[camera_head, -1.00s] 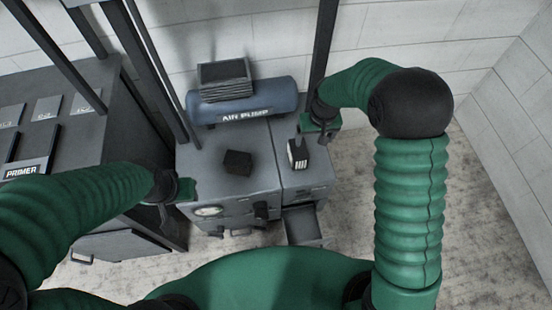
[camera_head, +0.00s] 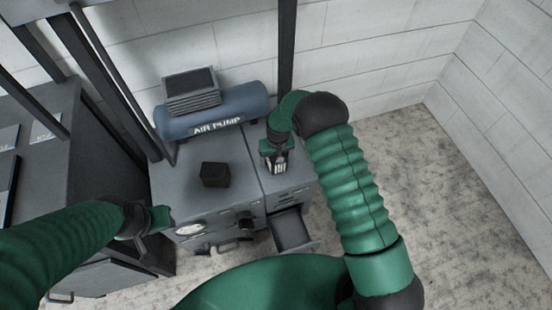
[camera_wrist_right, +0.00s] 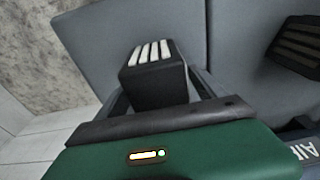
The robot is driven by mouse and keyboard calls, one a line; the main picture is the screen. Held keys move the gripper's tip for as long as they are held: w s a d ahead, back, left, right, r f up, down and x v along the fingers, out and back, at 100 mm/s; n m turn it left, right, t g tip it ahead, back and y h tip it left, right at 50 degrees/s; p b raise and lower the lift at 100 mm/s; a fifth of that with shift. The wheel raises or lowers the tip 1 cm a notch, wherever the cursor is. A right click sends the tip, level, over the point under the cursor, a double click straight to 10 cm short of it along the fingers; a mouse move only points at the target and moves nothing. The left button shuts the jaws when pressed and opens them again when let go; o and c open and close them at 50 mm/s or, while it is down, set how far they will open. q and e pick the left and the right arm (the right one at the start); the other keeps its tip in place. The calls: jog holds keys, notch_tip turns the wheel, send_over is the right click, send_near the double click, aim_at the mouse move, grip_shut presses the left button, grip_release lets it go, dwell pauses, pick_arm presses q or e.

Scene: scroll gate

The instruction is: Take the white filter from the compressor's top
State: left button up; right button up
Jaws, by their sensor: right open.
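The white filter (camera_head: 279,163) is a black block with white stripes on the right part of the compressor's grey top (camera_head: 233,146). It also shows in the right wrist view (camera_wrist_right: 153,72). My right gripper (camera_head: 276,158) is at the filter. In the wrist view its open fingers (camera_wrist_right: 158,98) are on either side of the block; contact is not visible. My left gripper (camera_head: 152,222) is beside the compressor's front left corner, apart from the filter. Its jaws are too small to judge.
A dark block (camera_head: 215,174) sits on the top left of the filter. The blue air pump tank (camera_head: 212,112) lies behind. An open drawer (camera_head: 292,232) sticks out in front. Dark posts (camera_head: 286,60) and a dark cabinet (camera_head: 75,170) stand nearby. Floor at right is clear.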

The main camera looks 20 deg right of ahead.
jog(key=shift+w+a+f, duration=0.1)
jog(key=shift+w+f, duration=0.05)
jog(key=shift+f, duration=0.35)
jog(key=c, duration=1.6)
jog(key=shift+o, duration=0.2)
jog(key=shift+r, duration=0.1)
